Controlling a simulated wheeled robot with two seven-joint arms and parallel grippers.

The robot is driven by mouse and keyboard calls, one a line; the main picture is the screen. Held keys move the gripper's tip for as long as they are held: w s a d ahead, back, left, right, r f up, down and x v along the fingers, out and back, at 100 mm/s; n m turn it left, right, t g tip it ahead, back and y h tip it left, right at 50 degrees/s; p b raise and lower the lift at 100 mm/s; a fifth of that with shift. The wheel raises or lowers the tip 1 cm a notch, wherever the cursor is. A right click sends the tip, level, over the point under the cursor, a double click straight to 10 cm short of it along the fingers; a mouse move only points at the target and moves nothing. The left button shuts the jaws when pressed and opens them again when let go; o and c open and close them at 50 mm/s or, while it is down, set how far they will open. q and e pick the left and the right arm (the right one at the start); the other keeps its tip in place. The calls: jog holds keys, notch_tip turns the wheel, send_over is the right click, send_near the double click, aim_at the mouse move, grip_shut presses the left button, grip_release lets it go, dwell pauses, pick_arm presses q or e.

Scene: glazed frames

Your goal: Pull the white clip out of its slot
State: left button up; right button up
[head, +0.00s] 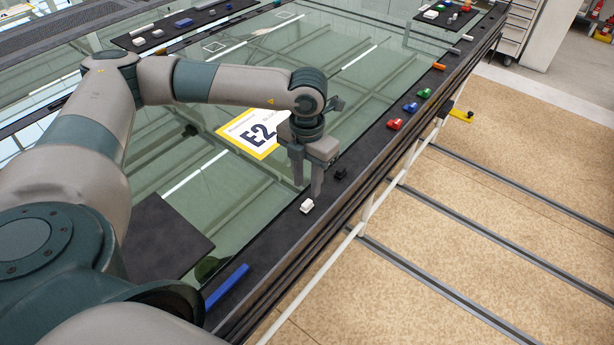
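The white clip (306,206) is a small pale block on the dark frame strip along the right edge of the glass. I cannot make out its slot at this size. My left gripper (307,188) points down just above and behind the clip. Its two fingers are apart with a gap between them, and nothing shows between them. The clip appears to lie just beyond the fingertips, and I cannot tell whether they touch it. My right gripper is not in view.
A black clip (341,173) sits close by on the dark frame strip (365,155). A blue bar (227,285) lies nearer. Open floor is at right.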

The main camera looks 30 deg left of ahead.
aim_at(307, 203)
pick_arm(q)
jog(key=shift+f+b, duration=0.7)
jog(key=shift+f, duration=1.2)
notch_tip(307, 203, down, 3)
jog(key=b, duration=0.3)
jog(key=shift+r, duration=0.15)
grip_shut()
jog(key=shift+w+r, duration=0.15)
jog(key=shift+r, duration=0.15)
dwell(0.4)
